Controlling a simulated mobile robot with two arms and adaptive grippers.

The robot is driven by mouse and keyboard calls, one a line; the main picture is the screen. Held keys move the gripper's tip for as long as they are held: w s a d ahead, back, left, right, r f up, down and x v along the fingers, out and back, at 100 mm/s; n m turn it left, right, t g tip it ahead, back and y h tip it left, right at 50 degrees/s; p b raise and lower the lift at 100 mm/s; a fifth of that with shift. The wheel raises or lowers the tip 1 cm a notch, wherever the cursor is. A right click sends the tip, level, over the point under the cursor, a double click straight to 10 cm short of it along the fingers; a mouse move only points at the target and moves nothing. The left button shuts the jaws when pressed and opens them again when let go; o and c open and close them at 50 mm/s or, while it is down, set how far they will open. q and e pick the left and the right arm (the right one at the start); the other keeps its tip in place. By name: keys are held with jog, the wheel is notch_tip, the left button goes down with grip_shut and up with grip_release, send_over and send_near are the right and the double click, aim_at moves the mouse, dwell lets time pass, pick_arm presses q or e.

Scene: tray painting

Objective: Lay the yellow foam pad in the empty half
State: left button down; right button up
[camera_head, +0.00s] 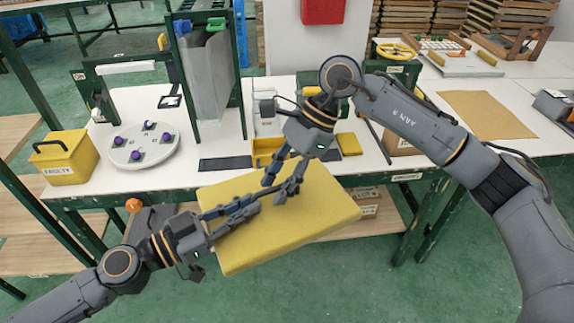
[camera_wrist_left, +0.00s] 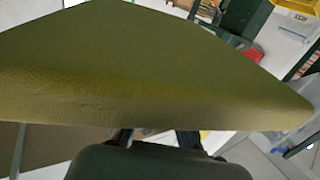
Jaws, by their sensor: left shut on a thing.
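The large yellow foam pad (camera_head: 305,222) is held tilted in front of the table's near edge in the head view. It also fills much of the left wrist view (camera_wrist_left: 150,65). My left gripper (camera_head: 248,204) comes in from the left and is shut on the pad. My right gripper (camera_head: 280,188) points down over the pad's upper part with its fingers apart. I cannot tell whether its tips touch the pad. No holder with an empty half is clearly made out; the pad and right arm cover part of the table front.
A white table (camera_head: 215,178) runs behind the pad. On it stand a yellow box marked FAULTY (camera_head: 66,160), a round white plate with purple knobs (camera_head: 143,147), a green rack (camera_head: 247,100) and a small yellow bin (camera_head: 263,152). A tan mat (camera_head: 487,115) lies at right.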

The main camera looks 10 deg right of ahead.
jog(key=shift+a+f, duration=0.15)
jog(key=shift+f, duration=0.05)
grip_shut()
pick_arm(q)
jog(key=c, duration=1.3)
grip_release()
jog(key=shift+c, duration=0.2)
